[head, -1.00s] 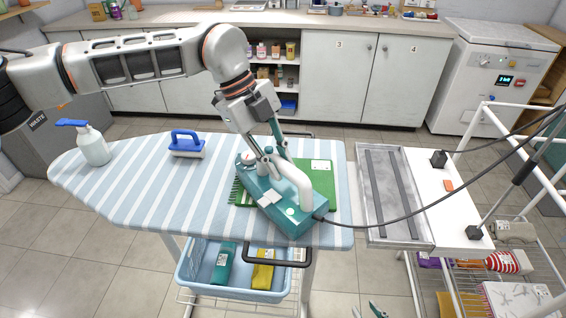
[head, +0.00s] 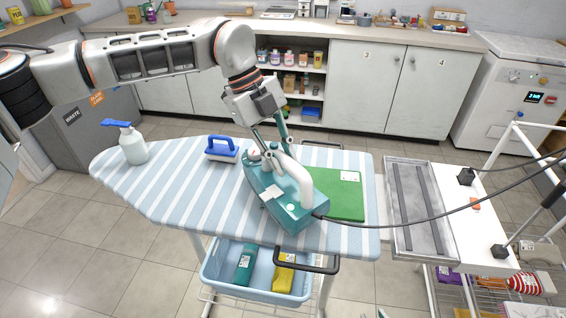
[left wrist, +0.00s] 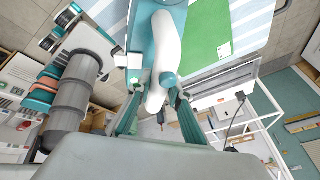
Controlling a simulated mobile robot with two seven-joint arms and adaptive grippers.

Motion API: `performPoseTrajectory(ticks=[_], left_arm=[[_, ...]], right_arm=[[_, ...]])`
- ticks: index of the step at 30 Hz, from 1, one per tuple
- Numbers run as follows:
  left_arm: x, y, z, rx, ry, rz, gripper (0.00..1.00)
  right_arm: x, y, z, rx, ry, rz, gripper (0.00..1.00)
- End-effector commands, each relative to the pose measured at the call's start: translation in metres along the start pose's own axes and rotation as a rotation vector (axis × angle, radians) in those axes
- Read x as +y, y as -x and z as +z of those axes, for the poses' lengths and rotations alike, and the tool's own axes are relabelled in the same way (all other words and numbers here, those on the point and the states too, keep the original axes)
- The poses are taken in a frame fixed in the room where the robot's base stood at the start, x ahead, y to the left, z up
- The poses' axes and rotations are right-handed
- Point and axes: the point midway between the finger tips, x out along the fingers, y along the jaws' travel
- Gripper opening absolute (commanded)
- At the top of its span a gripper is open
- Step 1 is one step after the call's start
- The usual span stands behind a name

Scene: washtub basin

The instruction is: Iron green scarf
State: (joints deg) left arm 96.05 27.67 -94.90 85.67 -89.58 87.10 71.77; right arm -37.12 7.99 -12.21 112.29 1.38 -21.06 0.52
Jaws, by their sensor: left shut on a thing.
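The green scarf (head: 346,194) lies flat on the striped ironing board (head: 165,190), near its right end, with a white label at its upper right corner. The teal iron (head: 307,212) with a white handle (head: 300,178) sits over the scarf's left part and hides it. My left gripper (head: 270,150) is shut on the iron's handle from above. In the left wrist view, the white handle (left wrist: 165,55) runs between my gripper's fingers (left wrist: 158,108), and the green scarf (left wrist: 205,32) shows beside the iron. Only a possible sliver of my right gripper (head: 381,313) shows at the bottom edge.
The iron's cable (head: 400,222) runs right.

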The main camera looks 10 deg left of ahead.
Motion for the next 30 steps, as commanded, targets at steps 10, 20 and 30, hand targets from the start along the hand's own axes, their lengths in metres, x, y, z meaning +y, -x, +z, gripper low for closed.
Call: performPoseTrajectory(ticks=[10, 20, 30], left_arm=[[-0.011, 0.038, -0.01, 0.001, -0.005, -0.005, 0.0], [-0.013, 0.046, -0.011, 0.001, -0.007, -0.005, 0.0], [-0.013, 0.046, -0.011, 0.001, -0.007, -0.005, 0.0]], right_arm=[[0.009, 0.012, -0.011, -0.015, 0.002, 0.011, 0.27], [0.015, 0.014, 0.009, -0.058, -0.002, 0.026, 0.27], [0.013, 0.014, 0.005, -0.05, -0.007, 0.024, 0.27]])
